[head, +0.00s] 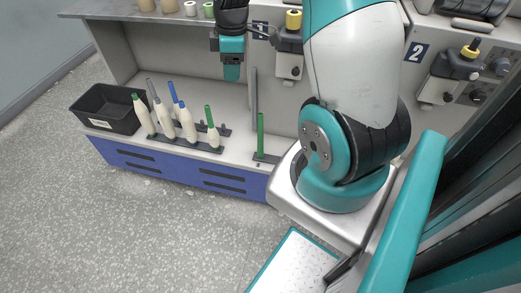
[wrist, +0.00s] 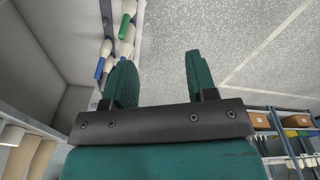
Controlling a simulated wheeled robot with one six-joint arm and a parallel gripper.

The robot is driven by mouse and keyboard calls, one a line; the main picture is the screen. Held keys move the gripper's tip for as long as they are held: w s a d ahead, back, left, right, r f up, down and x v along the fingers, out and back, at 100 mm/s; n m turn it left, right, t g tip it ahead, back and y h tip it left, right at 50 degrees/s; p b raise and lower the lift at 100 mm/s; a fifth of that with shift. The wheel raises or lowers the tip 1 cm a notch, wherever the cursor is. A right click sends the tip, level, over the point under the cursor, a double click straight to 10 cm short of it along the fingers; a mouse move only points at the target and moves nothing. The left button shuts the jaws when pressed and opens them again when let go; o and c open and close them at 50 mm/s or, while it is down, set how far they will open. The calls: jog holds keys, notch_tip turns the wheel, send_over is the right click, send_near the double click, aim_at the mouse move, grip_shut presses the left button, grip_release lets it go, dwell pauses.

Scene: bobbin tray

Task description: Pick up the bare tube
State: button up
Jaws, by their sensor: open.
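A bare green tube (head: 261,132) stands upright on a dark rail at the right of the blue-fronted shelf in the head view, with no yarn on it. My gripper (head: 231,74) is above the shelf, up and to the left of the bare tube, apart from it. In the wrist view my gripper (wrist: 162,75) has its two green fingers spread with nothing between them. I cannot make out the bare tube in the wrist view.
Several yarn-wound bobbins (head: 187,124) with green or blue tips stand on a dark rail left of the tube; some show in the wrist view (wrist: 127,38). A black bin (head: 100,110) is at the far left. A grey vertical bar (head: 253,92) stands behind the tube.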

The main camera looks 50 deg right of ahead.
jog(key=b, duration=0.2)
send_over(260, 121)
notch_tip(260, 121, down, 8)
jog(key=shift+n+g+h, duration=0.3)
jog(key=shift+n+h, duration=0.1)
jog(key=shift+n, duration=0.1)
jog(key=f, duration=0.7)
jog(key=f+b, duration=0.1)
jog(key=f, duration=0.3)
jog(key=shift+w+d+f, duration=0.1)
jog(key=shift+w+d, duration=0.05)
jog(key=shift+d, duration=0.2)
jog(key=shift+w+d+f+b, duration=0.1)
jog(key=shift+f+b, duration=0.45)
jog(key=shift+f, duration=2.45)
jog(key=shift+c, duration=0.5)
grip_shut()
